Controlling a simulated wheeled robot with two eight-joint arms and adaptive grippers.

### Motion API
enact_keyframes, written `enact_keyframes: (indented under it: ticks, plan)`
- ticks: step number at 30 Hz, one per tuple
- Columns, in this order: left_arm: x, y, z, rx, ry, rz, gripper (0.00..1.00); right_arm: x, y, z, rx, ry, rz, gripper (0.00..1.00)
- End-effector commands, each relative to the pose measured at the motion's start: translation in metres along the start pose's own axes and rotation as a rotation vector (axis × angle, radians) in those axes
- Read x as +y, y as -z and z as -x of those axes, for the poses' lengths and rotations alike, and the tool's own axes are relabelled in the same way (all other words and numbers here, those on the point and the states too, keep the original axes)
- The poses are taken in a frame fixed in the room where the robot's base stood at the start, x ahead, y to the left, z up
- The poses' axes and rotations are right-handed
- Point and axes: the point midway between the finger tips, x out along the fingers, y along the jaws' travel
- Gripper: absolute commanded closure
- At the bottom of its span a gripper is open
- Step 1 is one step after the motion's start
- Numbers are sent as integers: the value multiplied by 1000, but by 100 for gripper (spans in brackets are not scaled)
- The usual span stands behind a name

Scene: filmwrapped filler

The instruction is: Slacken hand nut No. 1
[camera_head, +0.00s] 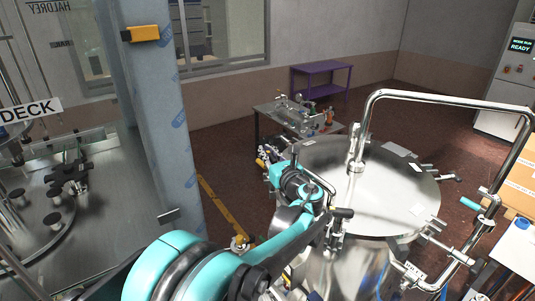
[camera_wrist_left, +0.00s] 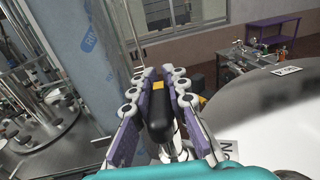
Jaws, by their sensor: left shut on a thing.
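A large steel vessel with a round lid (camera_head: 385,200) stands right of centre in the head view; the lid's edge also fills the right of the left wrist view (camera_wrist_left: 280,110). My left gripper (camera_head: 267,154) is at the lid's far left rim. In the left wrist view its two purple-padded fingers (camera_wrist_left: 158,92) are shut on a black hand nut (camera_wrist_left: 160,118) with a yellow mark on its end. A partly hidden label starting with N (camera_wrist_left: 228,150) lies beside it on the lid. In the head view my arm hides most of this nut. My right gripper is not in view.
Another black hand nut (camera_head: 341,213) sits at the lid's near left rim, close to my arm. A bent steel rail (camera_head: 450,100) arches over the right side. A blue-grey column (camera_head: 155,130) stands left. A steel bench (camera_head: 300,118) with fittings stands behind.

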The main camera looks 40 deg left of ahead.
Motion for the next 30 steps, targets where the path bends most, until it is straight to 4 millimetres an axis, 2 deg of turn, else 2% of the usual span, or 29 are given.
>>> enact_keyframes:
  ticks: [11,12,14,24,26,30]
  plan:
    - [1,0,0,-1,-41,-1,100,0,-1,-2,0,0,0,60]
    - [1,0,0,-1,-41,-1,80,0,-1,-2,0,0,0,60]
    - [2,0,0,-1,-40,-1,64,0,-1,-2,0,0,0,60]
    - [1,-2,0,-1,-40,-1,63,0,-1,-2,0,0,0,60]
    - [2,-7,0,-1,-40,-1,63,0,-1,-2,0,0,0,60]
    - [2,-30,1,-1,-40,-1,63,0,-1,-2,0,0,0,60]
